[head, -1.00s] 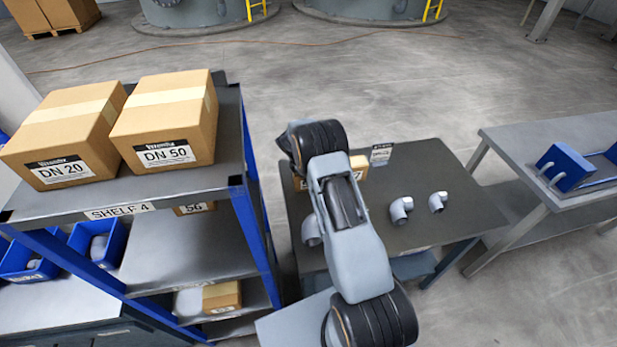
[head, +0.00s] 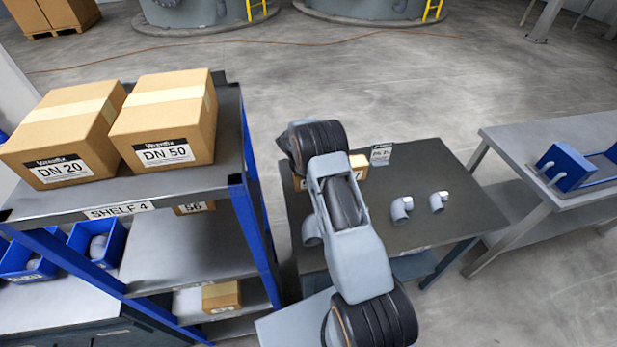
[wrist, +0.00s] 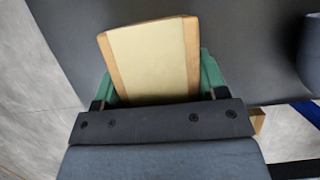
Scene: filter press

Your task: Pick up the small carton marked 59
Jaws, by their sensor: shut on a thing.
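In the wrist view my gripper (wrist: 158,85) has its green fingers on both sides of a small carton (wrist: 150,55) and is shut on it. The carton is brown with a wide pale band of tape along its top, and it sits slightly tilted in the picture above the dark table top. No number shows on it in this view, so I cannot tell whether it is the one marked 59. In the head view my arm hides the gripper and most of what it holds.
Another small carton (head: 358,161) shows beside my arm. Shelf 4 (head: 120,209) stands close on the left with large boxes (head: 165,115). A bench (head: 560,140) stands right.

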